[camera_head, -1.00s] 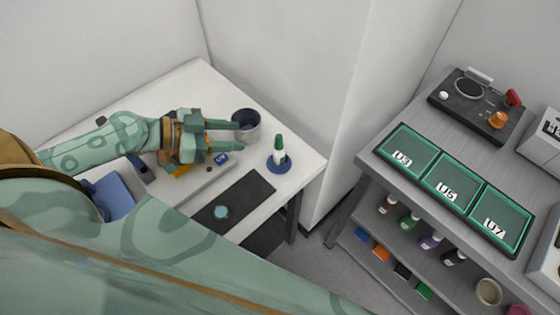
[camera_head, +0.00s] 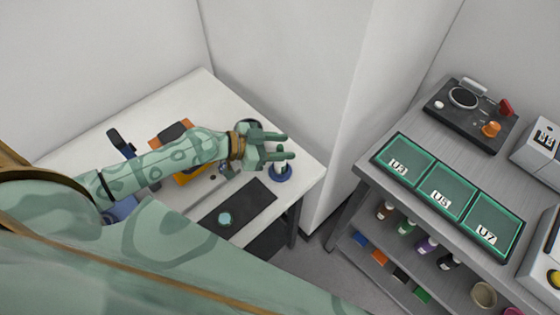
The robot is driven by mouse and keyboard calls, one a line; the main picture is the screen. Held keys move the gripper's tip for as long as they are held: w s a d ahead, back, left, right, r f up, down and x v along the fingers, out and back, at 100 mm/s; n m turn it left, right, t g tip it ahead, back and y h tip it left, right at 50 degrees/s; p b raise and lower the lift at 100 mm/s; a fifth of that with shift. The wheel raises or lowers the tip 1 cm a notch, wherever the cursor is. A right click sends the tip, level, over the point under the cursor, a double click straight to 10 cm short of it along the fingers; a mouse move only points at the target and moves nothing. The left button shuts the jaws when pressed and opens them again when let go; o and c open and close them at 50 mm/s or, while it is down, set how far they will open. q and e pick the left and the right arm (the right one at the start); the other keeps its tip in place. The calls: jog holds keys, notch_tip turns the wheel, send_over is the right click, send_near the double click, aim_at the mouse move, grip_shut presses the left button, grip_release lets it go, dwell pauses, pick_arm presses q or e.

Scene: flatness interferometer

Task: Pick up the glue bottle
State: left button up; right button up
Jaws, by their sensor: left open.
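The glue bottle (camera_head: 279,166) is white with a green cap in the earlier picture. It stands upright on a round blue base (camera_head: 281,176) near the right corner of the white table. My left gripper (camera_head: 281,146) is open, with its two green fingers reaching right at the bottle. The fingers hide the cap and much of the bottle. I cannot tell whether they touch it. My right gripper is not in view.
A dark cup (camera_head: 251,124) is partly hidden behind my left gripper. A black mat (camera_head: 246,207) with a small teal disc (camera_head: 225,219) lies in front. A grey shelf unit with a tray of green panels (camera_head: 446,191) stands to the right, across a gap.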

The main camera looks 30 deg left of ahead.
pick_arm(q)
grip_shut()
dwell(0.3)
